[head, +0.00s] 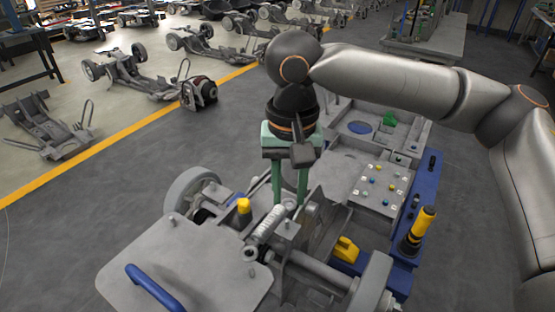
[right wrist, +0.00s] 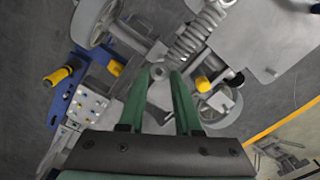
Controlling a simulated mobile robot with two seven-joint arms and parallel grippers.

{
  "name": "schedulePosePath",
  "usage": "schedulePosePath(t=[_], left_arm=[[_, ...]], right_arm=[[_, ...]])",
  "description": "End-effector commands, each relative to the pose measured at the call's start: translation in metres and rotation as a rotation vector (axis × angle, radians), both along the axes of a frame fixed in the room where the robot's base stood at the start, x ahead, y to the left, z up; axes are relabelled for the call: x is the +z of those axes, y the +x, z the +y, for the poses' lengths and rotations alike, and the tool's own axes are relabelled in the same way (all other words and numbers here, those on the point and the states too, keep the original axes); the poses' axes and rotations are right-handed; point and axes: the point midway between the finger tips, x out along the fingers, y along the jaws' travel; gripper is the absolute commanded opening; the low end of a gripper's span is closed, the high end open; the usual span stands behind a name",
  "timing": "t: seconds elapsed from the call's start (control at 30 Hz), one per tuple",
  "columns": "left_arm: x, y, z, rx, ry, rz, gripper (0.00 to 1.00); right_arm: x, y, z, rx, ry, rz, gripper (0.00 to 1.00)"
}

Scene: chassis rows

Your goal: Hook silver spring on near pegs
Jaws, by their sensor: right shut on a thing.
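The silver spring (head: 268,225) slants over the chassis at the near side, between the flat grey plate and the axle. My right gripper (head: 289,200) has green fingers pointing down at the spring's upper end. In the right wrist view, the fingertips (right wrist: 160,75) are shut on the end eye of the spring (right wrist: 195,35), and its coils run away toward the top. The spring's lower end lies by a small round peg (head: 250,253) at the plate's edge. I cannot tell whether either end sits on a peg. My left gripper is not in view.
The flat grey plate (head: 180,265) carries a blue handle (head: 152,288). A yellow-capped part (head: 244,206) stands left of the spring. A yellow block (head: 345,249) and a black-and-yellow tool (head: 418,230) are to the right. A panel with small coloured pieces (head: 378,187) lies behind.

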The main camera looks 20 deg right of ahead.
Motion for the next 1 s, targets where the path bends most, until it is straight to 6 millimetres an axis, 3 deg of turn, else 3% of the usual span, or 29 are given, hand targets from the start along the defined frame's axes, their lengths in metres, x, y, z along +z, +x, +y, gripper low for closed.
schedulePosePath(t=[0.13, 0.6, 1.0], left_arm=[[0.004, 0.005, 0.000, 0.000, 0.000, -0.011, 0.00], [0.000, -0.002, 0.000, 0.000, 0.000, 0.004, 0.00], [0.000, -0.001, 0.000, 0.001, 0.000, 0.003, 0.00]], right_arm=[[0.008, -0.002, 0.001, -0.012, -0.004, -0.001, 0.00], [-0.025, -0.002, 0.000, -0.013, -0.003, -0.001, 0.00], [-0.028, -0.002, 0.001, -0.013, -0.002, -0.002, 0.00]])
